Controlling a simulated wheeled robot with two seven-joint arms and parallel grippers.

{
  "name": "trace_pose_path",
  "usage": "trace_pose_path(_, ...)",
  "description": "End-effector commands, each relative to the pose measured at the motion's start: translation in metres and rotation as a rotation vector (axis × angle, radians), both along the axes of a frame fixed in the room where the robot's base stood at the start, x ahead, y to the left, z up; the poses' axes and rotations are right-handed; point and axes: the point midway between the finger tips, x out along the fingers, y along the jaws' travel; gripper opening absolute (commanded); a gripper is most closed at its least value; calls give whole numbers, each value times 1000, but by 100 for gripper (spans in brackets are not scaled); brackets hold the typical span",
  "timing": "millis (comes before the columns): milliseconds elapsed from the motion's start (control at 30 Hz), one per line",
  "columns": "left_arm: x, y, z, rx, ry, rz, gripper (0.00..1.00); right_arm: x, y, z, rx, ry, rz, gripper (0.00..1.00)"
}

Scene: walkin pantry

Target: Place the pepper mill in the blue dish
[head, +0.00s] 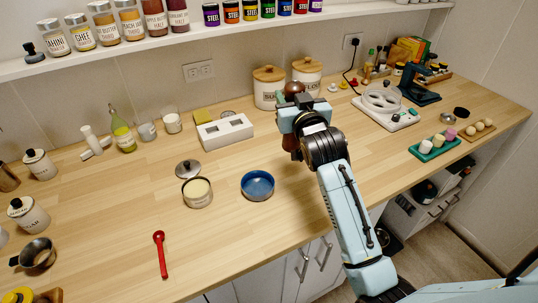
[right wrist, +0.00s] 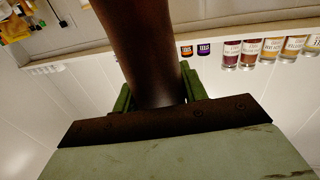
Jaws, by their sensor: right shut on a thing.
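The dark brown pepper mill (head: 293,88) is in my right gripper (head: 297,118). Its rounded top shows above the gripper in the head view, and part of its lower body shows below. In the right wrist view the brown mill (right wrist: 148,45) stands between the two green fingers, which are shut on it. The blue dish (head: 257,186) sits on the wooden counter, to the left of and nearer than the gripper. The dish looks empty. The mill is apart from the dish. My left gripper is not in view.
A cream-filled tin (head: 197,193) stands close left of the dish, with a lid (head: 188,169) behind it. A red spoon (head: 161,254) lies front left. Counter in front of the dish is clear.

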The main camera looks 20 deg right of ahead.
Motion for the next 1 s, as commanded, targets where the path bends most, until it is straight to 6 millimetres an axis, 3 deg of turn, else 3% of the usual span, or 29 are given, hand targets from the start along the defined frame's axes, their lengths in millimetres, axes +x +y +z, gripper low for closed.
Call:
trace_pose_path(33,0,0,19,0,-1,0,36,-2,17,9,-1,2,38,0)
trace_pose_path(200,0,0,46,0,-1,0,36,-12,68,11,3,0,147,0)
trace_pose_path(400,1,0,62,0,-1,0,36,-22,103,10,14,-3,222,0)
trace_pose_path(500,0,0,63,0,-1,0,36,-24,110,1,17,-3,235,0)
trace_pose_path(700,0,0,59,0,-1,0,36,-24,111,-39,18,-1,237,0)
trace_pose_path(1000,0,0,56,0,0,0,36,-24,111,-73,17,-2,237,0)
